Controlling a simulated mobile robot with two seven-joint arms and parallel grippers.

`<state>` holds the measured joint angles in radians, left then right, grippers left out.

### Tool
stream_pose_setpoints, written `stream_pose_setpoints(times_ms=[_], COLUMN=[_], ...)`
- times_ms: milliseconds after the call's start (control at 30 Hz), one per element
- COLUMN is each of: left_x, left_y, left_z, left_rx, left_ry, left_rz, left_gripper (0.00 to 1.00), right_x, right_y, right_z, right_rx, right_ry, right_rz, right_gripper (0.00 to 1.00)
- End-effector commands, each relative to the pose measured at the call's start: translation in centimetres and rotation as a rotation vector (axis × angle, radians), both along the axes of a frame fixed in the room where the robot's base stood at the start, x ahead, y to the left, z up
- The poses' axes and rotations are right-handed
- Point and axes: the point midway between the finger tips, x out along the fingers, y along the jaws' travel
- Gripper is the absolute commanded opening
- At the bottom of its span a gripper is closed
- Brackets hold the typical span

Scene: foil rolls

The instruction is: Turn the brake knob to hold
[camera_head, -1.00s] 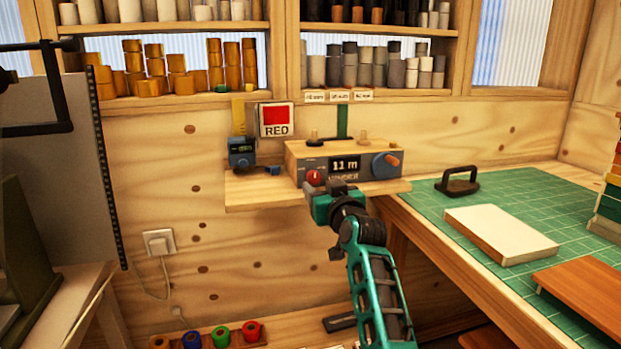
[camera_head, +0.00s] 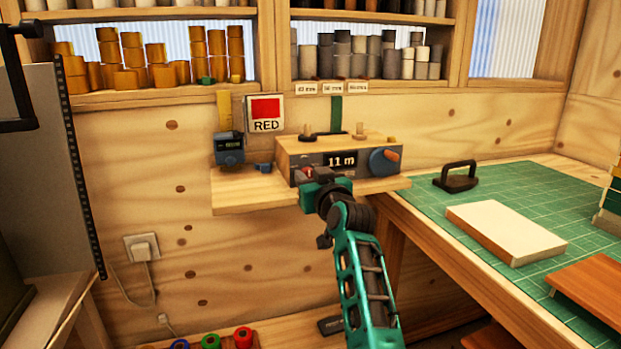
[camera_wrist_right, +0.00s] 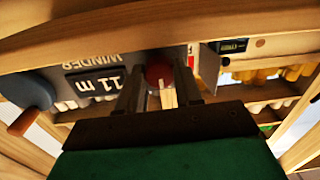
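The winder (camera_head: 345,146) is a wooden box with a grey front panel on a small wall shelf. Its display reads 11 m. The red brake knob (camera_head: 308,173) is at the panel's lower left, partly hidden by my right gripper (camera_head: 312,182). In the right wrist view, the knob (camera_wrist_right: 159,75) shows between the two dark fingers (camera_wrist_right: 159,88), one on each side. A pale strip shows just below it. Whether the fingers press on the knob cannot be told. The knob's markings are not readable. My left gripper is not in view.
A blue crank disc (camera_head: 384,161) with an orange handle is at the panel's right. A small blue device (camera_head: 229,149) stands left on the shelf (camera_head: 240,195). A RED sign (camera_head: 265,113) hangs above. A green cutting mat (camera_head: 500,200) lies right.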

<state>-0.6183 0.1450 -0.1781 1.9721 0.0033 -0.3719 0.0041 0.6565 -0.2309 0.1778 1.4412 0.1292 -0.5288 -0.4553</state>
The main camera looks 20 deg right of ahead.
Motion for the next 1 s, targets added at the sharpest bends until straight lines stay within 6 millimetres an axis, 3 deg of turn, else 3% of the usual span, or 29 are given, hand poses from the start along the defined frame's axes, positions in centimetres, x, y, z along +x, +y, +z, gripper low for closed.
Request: stream_pose_setpoints(times_ms=[300,667,1000], left_x=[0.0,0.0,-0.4], left_y=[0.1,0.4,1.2], left_z=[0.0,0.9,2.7], left_rx=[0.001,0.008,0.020], left_ry=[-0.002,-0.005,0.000], left_rz=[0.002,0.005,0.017], left_gripper=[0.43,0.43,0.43], right_x=[0.0,0.0,0.0], right_y=[0.0,0.0,-0.1], right_z=[0.0,0.2,0.3], right_rx=[0.000,0.079,0.322], right_ry=[0.000,0.005,0.013], right_rz=[0.000,0.001,-0.001], right_gripper=[0.04,0.04,0.04])
